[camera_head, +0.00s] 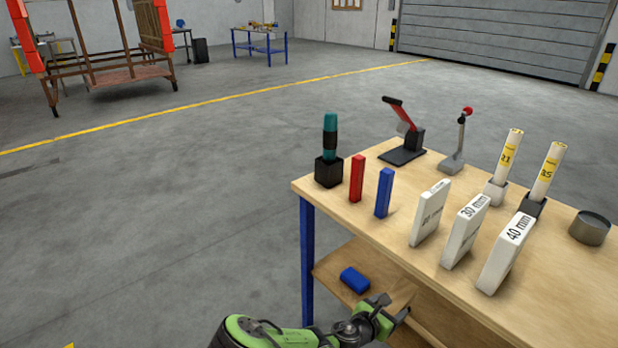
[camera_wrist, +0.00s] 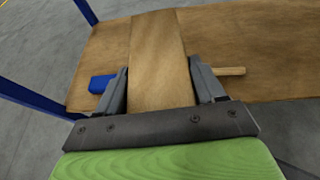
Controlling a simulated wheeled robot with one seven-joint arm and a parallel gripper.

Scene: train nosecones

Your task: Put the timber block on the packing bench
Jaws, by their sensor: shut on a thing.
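My gripper (camera_head: 392,309) is at the lower shelf of the near bench, low in the head view. In the wrist view its two dark fingers (camera_wrist: 160,90) are shut on the sides of a plain brown timber block (camera_wrist: 160,60). The block runs away from the palm over the wooden shelf. In the head view the block (camera_head: 401,292) shows only in part, beyond the fingers. Whether it still touches the shelf I cannot tell. No label shows which bench is the packing bench. The near bench top (camera_head: 395,217) is wooden; another blue-legged bench (camera_head: 258,46) stands far back.
A blue block (camera_head: 355,280) lies on the lower shelf (camera_head: 330,262), left of the gripper. The bench top above holds red and blue bars, white gauge blocks (camera_head: 465,232), tubes and tools. A blue leg (camera_head: 307,260) stands at its left corner. The floor left is clear.

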